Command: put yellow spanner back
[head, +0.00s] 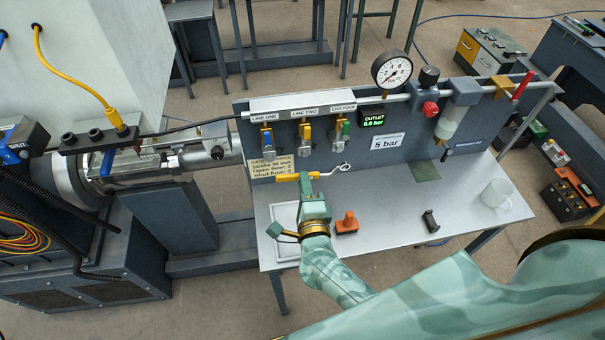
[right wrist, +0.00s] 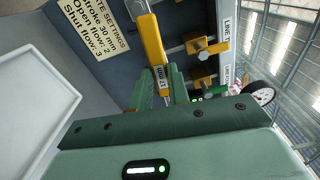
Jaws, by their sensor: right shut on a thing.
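The yellow spanner (head: 287,178) has a yellow handle and a silver head. In the head view it is held roughly level, with the head to the right, in front of the lower part of the grey panel (head: 400,150). My right gripper (head: 305,179) is shut on its handle, above the back of the table. In the right wrist view the yellow spanner (right wrist: 152,42) runs up from between the fingers (right wrist: 165,92), and a dark marking shows on the handle near them. I cannot tell whether the spanner touches the panel. My left gripper is not in view.
A white tray (head: 286,252), orange piece (head: 347,223), black piece (head: 430,221) and white mug (head: 496,193) are on the table (head: 390,205). The table is clear between them.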

